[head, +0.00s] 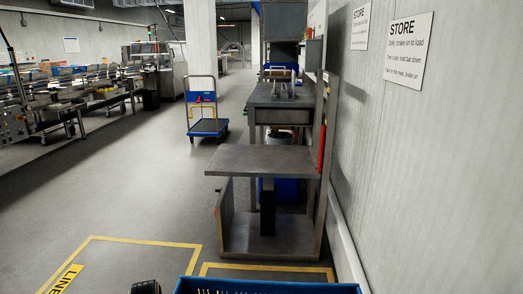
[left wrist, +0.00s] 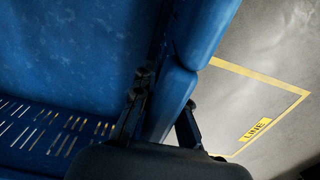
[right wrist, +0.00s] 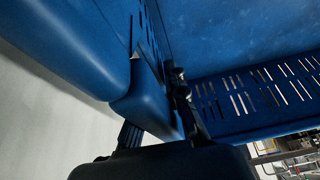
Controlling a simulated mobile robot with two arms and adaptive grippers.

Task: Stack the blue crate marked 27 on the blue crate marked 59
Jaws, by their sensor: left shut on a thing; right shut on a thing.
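A blue crate (head: 268,288) shows only by its far rim at the bottom edge of the head view. In the left wrist view the blue crate (left wrist: 70,45) fills most of the left side, with a slotted part low down. My left gripper (left wrist: 163,108) is shut on its wall, one finger on each side. In the right wrist view my right gripper (right wrist: 158,112) is shut on a wall of a blue crate (right wrist: 230,35), beside a slotted side. No number is readable on any crate, so I cannot tell 27 from 59.
Yellow floor outlines (head: 130,241) lie in front, one marked LINE. A blue hand trolley (head: 207,127) stands farther off.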

